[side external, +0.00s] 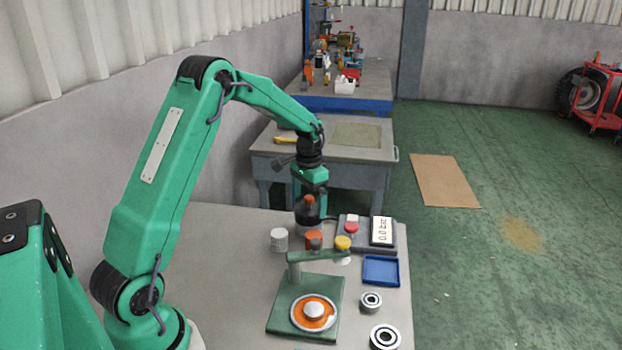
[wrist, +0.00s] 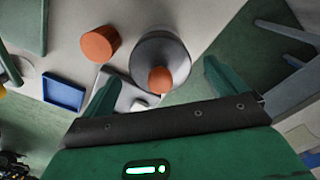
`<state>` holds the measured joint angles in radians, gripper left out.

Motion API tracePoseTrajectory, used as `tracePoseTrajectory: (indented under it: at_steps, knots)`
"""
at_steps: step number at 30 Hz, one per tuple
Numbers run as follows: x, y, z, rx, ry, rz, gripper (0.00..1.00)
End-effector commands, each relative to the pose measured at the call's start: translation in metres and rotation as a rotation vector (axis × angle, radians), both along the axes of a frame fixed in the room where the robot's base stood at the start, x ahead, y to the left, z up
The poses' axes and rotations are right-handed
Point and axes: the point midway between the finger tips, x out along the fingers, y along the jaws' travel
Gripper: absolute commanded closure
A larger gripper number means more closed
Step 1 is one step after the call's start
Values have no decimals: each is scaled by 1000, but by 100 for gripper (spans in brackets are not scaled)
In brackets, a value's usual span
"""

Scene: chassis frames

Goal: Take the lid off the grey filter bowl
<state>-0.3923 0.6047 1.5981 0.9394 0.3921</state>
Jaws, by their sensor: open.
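The grey filter bowl (side external: 308,216) stands at the far end of the bench below my gripper. It looks round and dark grey, with an orange knob (side external: 309,200) on top. In the wrist view the grey round body (wrist: 165,48) shows from above, and the orange knob (wrist: 160,80) lies between the fingers. Where lid and bowl meet cannot be made out. My gripper (side external: 310,188) points down over the knob. In the wrist view its green fingers (wrist: 160,72) are spread apart and hold nothing. Whether a finger touches the knob cannot be told.
An orange cylinder (side external: 314,239) and a white ribbed cylinder (side external: 279,240) stand close by. A gauge box (side external: 367,231) with buttons sits right of the bowl. A blue tray (side external: 381,270), bearings (side external: 384,337) and a green fixture (side external: 280,322) with an orange ring are nearer.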

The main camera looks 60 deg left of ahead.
Motion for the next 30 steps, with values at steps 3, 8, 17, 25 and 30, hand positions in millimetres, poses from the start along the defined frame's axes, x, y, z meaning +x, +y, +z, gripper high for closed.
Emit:
tracePoseTrajectory:
  at_steps: [3,8,17,25,30]
  knots:
    - [0,0,-5,0,0,0,3]
    - [0,0,-6,0,-1,0,3]
    - [0,0,-5,0,-1,0,3]
    - [0,0,-5,0,-1,0,50]
    - [0,0,-5,0,-1,0,52]
